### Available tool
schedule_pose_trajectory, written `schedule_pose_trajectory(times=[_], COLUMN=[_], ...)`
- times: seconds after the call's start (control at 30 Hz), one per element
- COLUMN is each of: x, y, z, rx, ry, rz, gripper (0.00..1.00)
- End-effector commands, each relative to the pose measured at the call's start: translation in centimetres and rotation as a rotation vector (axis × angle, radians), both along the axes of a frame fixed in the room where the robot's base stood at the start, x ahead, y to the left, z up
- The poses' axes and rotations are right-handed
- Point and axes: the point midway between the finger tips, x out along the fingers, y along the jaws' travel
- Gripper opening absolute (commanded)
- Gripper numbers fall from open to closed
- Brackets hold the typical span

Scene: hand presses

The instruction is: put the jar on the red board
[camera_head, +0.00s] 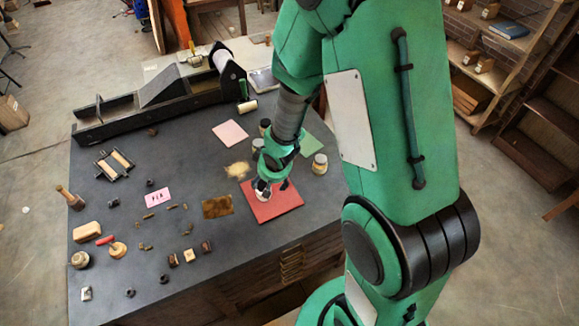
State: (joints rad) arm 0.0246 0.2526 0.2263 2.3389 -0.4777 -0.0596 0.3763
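The red board (285,205) lies flat near the front right edge of the dark table. My gripper (268,190) is low over the far left part of the board, pointing down. A small pale thing (263,193) shows at the fingers, on or just above the board. I cannot tell whether it is a jar or whether the fingers are closed on it. A jar with a pale body and lid (320,164) stands upright right of my gripper. Other small jars, one with a dark lid (265,126), stand behind my wrist, partly hidden.
A green board (312,145) and a pink board (230,133) lie farther back. A brown-gold plate (217,206) lies left of the red board. A long dark press (160,98) fills the table's back. Small blocks and tools are scattered at left.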

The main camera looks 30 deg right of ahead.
Motion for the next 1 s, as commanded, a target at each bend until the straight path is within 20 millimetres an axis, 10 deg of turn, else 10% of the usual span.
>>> schedule_pose_trajectory(times=[0.47,1.0], x=[-1.4,-8.7], y=[-2.1,-2.6], z=[12.2,26.2], rx=[-0.069,-0.081], ry=[-0.049,-0.086], rz=[-0.054,-0.109], gripper=[0.73,0.73])
